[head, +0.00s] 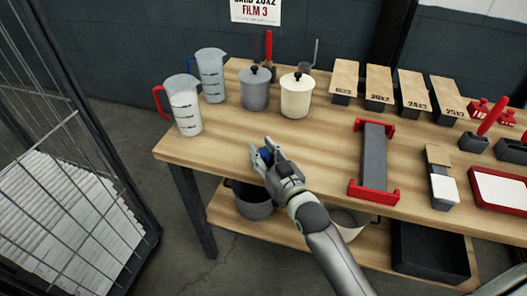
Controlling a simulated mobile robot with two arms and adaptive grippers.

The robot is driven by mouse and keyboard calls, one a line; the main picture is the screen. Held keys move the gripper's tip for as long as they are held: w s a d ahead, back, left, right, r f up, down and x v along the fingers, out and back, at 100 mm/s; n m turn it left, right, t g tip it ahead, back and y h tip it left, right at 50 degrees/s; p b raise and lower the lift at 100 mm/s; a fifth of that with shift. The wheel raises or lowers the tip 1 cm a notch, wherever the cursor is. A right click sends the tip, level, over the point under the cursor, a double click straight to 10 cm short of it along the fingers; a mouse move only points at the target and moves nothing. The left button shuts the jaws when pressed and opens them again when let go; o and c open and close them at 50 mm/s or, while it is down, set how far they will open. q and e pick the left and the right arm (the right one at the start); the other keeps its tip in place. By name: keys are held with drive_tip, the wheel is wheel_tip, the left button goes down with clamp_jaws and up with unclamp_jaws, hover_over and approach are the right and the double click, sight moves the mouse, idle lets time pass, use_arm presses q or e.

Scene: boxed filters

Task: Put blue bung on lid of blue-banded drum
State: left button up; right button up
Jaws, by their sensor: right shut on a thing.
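My right gripper (268,156) is shut on a small blue thing, apparently the blue bung (265,154). The fingers hide most of it. The gripper is at the front edge of the wooden bench, in front of the grey and cream lidded pots. I cannot make out a blue-banded drum in this view. My left gripper is not in view.
The bench (240,142) holds a red-handled jug (186,114), a blue-handled jug (211,82), a grey pot (255,92), a cream pot (297,99) and a red-ended grey block (374,157). A wire cage (70,150) stands at left. Floor shows between cage and bench.

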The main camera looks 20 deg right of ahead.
drive_tip(key=shift+f, duration=0.15)
drive_tip(key=o, duration=1)
